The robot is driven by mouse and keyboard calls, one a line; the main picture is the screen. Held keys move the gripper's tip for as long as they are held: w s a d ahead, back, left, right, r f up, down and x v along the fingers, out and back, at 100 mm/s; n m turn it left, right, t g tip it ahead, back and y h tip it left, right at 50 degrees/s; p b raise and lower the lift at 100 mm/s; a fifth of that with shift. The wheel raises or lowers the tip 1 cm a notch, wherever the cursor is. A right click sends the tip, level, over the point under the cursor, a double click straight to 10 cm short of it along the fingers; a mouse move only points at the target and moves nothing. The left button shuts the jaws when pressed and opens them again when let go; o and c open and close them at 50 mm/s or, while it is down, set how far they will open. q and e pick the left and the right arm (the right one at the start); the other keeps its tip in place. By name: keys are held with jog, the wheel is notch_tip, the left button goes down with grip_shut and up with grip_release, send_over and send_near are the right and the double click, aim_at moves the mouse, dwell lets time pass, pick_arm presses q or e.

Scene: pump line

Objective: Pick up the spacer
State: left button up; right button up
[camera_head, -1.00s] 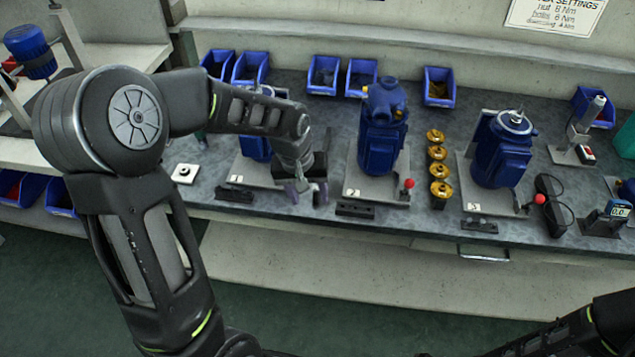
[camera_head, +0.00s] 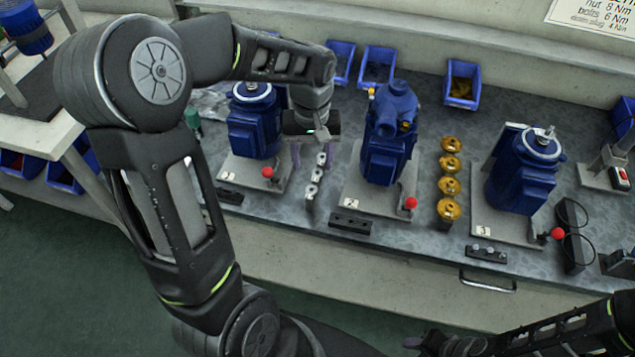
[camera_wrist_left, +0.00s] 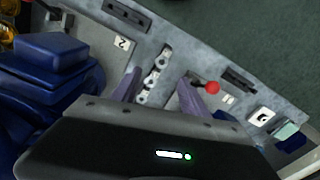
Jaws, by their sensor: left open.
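Several small silvery ring-like pieces, which look like the spacers (camera_head: 315,175), stand in a row on a narrow strip between the first and second blue pumps. The row also shows in the left wrist view (camera_wrist_left: 153,78). My left gripper (camera_head: 312,155) is open, its purple fingers pointing down on either side of the row's far part. In the left wrist view my left gripper (camera_wrist_left: 158,86) has the row between its fingers, with nothing held. I cannot tell the fingers' exact height. My right arm shows at the lower right; its gripper (camera_head: 425,342) is dark and unclear.
A blue pump (camera_head: 255,130) on a plate stands left of the row, and a taller blue pump (camera_head: 388,135) stands right. Each plate has a red-knobbed lever. Several brass parts (camera_head: 449,186) and a third pump (camera_head: 522,170) are farther right. Blue bins (camera_head: 461,85) line the back.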

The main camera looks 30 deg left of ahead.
aim_at(311, 189)
pick_arm(q)
jog(key=shift+s+f, duration=0.1)
jog(key=shift+f, duration=1.2)
jog(key=f, duration=0.2)
jog(key=f+p, duration=0.1)
jog(key=f, duration=0.1)
jog(key=shift+s+f, duration=0.2)
jog(key=shift+f, duration=0.4)
jog(key=shift+f+b, duration=0.2)
jog(key=shift+b, duration=0.1)
grip_shut()
dwell(0.5)
